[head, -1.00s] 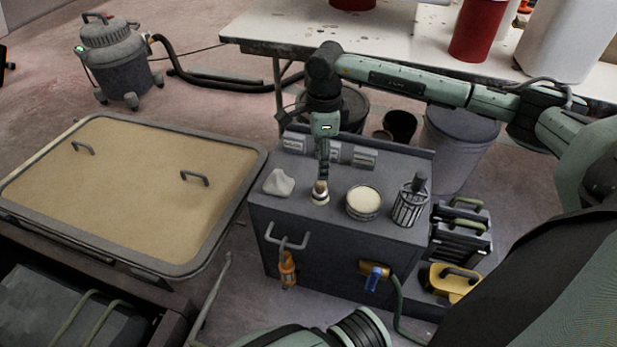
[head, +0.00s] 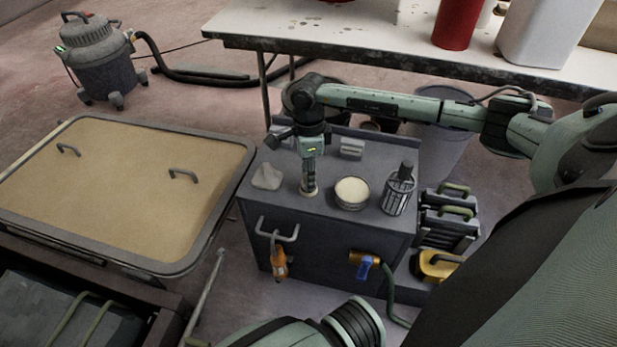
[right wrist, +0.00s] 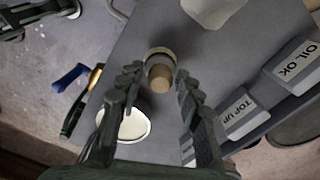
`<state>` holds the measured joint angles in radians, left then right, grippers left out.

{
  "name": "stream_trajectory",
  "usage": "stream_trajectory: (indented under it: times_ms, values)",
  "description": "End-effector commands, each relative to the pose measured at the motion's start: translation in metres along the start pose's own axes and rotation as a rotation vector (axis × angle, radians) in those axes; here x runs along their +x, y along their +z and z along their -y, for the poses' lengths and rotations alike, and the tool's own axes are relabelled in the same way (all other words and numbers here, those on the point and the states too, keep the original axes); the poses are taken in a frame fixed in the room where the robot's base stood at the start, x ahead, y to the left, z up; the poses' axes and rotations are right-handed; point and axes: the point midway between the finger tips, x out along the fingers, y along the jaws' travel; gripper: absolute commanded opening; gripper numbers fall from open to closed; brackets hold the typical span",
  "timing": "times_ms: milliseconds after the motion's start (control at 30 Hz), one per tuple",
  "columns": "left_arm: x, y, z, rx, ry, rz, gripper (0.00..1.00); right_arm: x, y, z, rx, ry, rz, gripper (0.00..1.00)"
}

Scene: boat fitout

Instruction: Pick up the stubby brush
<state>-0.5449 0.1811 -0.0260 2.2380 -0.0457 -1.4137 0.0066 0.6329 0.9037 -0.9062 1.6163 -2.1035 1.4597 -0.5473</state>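The stubby brush (right wrist: 160,72) stands on the grey cabinet top, its round wooden handle end pointing up toward the right wrist camera. In the head view only its pale lower part (head: 309,191) shows below the gripper. My right gripper (head: 309,180) is directly above and around the brush, pointing down. In the right wrist view the fingers of my right gripper (right wrist: 155,88) are apart, with the brush between and just beyond the tips. I cannot see clear contact. My left gripper is out of view; only part of my left arm shows at the bottom.
On the cabinet (head: 330,245) a round tin with pale contents (head: 352,192) and a dark wire holder (head: 399,192) stand right of the brush. Label cards, including a "TOP UP" card (right wrist: 243,112), stand behind.

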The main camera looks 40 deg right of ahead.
Motion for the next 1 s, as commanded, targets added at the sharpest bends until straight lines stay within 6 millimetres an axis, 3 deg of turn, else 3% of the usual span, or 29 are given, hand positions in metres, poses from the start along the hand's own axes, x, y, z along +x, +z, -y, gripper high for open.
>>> stream_trajectory:
  times_ms: [33,233,667,867,1000]
  values:
    - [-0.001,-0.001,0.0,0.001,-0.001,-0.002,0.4,0.0,0.0,0.0,0.0,0.0,0.0,0.25]
    - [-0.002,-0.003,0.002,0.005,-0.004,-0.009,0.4,0.0,0.0,0.0,0.0,0.0,0.0,0.0]
    - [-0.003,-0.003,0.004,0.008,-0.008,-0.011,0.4,-0.01,0.0,0.001,0.001,-0.001,0.002,0.0]
    - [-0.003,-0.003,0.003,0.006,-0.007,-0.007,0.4,-0.04,0.0,0.001,0.001,-0.003,0.002,0.0]
    - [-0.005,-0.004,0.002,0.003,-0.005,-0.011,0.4,-0.058,0.027,-0.012,-0.006,-0.002,0.005,0.0]
